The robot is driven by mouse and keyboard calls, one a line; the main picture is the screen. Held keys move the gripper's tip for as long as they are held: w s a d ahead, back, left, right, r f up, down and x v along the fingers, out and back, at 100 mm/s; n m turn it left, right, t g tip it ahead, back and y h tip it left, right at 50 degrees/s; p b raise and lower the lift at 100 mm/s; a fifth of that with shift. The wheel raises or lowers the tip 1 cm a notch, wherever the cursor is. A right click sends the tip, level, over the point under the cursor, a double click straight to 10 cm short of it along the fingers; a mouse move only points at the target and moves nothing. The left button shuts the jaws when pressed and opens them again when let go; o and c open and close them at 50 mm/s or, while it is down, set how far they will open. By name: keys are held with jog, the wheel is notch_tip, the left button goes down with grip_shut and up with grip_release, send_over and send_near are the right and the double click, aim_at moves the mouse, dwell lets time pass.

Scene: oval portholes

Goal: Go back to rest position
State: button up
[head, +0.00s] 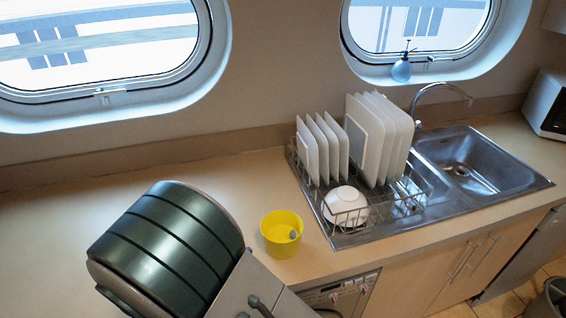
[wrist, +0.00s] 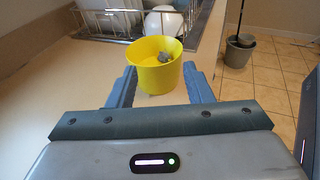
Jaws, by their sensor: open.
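My gripper (wrist: 160,98) shows in the wrist view with its two blue-grey fingers spread wide apart. It is open. A yellow bowl (wrist: 153,72) with a small grey object inside stands on the counter beyond the fingers, seen between their tips. I cannot tell exactly how far it is from the fingertips. In the head view the yellow bowl (head: 282,246) stands upright near the counter's front edge. My dark green and grey arm covers the lower left there, and my gripper is hidden behind or below it.
A wire dish rack (head: 335,226) with upright plates and a white bowl (head: 345,204) stands right of the yellow bowl, beside the metal sink (head: 470,165). A faucet (head: 440,90) rises behind. The counter's left part (head: 60,220) is clear. A bucket with a mop (wrist: 240,45) stands on the floor.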

jog(key=d+r+m+g+y, duration=0.3)
jog(key=d+m+g, duration=0.65)
jog(key=d, duration=0.65)
jog(key=s+d+r+m+t+y, duration=0.1)
jog(key=s+d+r+m+y, duration=0.2)
jog(key=m, duration=0.5)
jog(key=s+d+r+m+t+y, duration=0.2)
jog(key=s+d+r+m+y, duration=0.1)
jog(key=s+d+m+y, duration=0.3)
jog(key=shift+s+d+r+m, duration=0.15)
jog(key=shift+d+m, duration=0.5)
jog(key=shift+m, duration=0.5)
jog(key=shift+c, duration=0.4)
